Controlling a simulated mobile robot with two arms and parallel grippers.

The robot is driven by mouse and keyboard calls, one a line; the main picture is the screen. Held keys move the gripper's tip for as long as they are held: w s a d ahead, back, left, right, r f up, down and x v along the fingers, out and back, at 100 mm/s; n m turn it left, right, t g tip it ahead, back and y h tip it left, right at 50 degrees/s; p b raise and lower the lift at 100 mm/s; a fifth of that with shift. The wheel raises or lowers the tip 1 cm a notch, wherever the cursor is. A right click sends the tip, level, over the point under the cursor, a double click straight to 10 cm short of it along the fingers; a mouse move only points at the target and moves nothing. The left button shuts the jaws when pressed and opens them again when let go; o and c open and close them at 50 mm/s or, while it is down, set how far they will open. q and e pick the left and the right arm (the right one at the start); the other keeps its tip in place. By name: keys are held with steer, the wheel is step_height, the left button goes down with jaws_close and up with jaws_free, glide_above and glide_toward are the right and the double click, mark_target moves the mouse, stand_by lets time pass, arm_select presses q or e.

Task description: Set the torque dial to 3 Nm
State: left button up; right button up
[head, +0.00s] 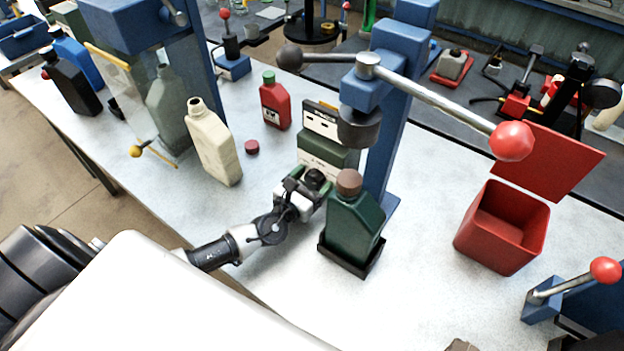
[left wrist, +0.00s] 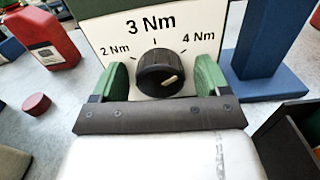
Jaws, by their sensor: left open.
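The torque dial (left wrist: 154,70) is a black round knob on a white panel (left wrist: 112,30) marked 2 Nm, 3 Nm and 4 Nm. Its pale pointer mark is on the right side of the knob, toward the 4 Nm side and away from the 3 Nm label at the top. In the head view the dial's green box (head: 322,154) stands at the foot of the blue press column. My left gripper (left wrist: 161,76) is open, with one green finger on each side of the dial and gaps between. It also shows in the head view (head: 314,184).
A dark green bottle (head: 354,224) with a brown cap stands in a black holder right beside my left gripper. A beige bottle (head: 212,143), red bottle (head: 275,104) and red bin (head: 503,228) stand around.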

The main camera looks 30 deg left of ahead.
arm_select(q)
steer(key=shift+c, duration=2)
steer(key=c, duration=0.5)
steer(key=shift+c, duration=0.2)
arm_select(e)
steer(key=shift+s, duration=0.65)
steer(key=shift+f, duration=0.15)
